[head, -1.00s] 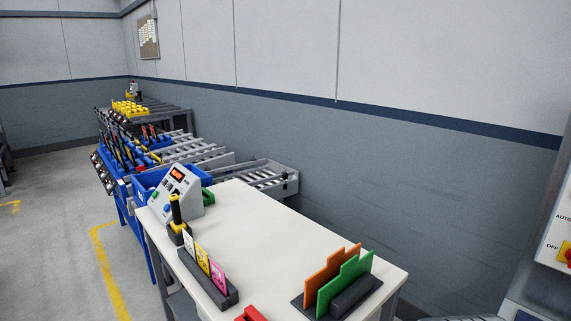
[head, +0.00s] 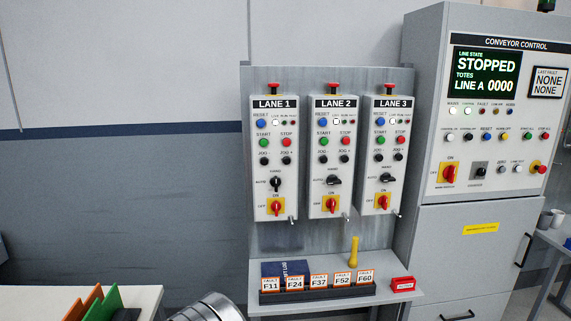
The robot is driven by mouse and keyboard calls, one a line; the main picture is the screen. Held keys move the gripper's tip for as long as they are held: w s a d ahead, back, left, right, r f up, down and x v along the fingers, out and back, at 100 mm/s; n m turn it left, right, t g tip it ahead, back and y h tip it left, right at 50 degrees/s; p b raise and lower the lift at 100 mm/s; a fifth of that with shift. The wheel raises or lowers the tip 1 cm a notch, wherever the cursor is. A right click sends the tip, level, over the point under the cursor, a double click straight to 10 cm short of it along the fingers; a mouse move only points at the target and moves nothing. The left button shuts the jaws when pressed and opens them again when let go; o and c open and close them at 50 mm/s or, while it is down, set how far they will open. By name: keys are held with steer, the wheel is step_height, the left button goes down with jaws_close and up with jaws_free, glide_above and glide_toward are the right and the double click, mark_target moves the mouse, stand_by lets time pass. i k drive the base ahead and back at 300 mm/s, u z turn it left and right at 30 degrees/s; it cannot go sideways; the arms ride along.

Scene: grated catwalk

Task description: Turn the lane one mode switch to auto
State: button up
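The lane one box (head: 274,158) is the leftmost of three white control boxes on a grey panel, under a "LANE 1" label. Its mode switch (head: 276,184) is a black knob in the lower part of the box, with "AUTO" printed at its left and a small label above it. The knob looks upright, not pointing left at AUTO. Below it is a red knob on a yellow plate (head: 276,206). My gripper is out of view; only a silver rounded part, likely my arm, shows at the bottom edge.
The lane two (head: 333,181) and lane three (head: 386,178) mode knobs lie sideways. A shelf under the boxes holds fault cards (head: 318,284), a yellow tool (head: 354,252) and a red block (head: 402,284). A conveyor control cabinet (head: 476,240) stands at right, a white table (head: 145,302) at lower left.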

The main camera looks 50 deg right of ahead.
mark_target(276, 182)
steer(key=z, duration=1.45)
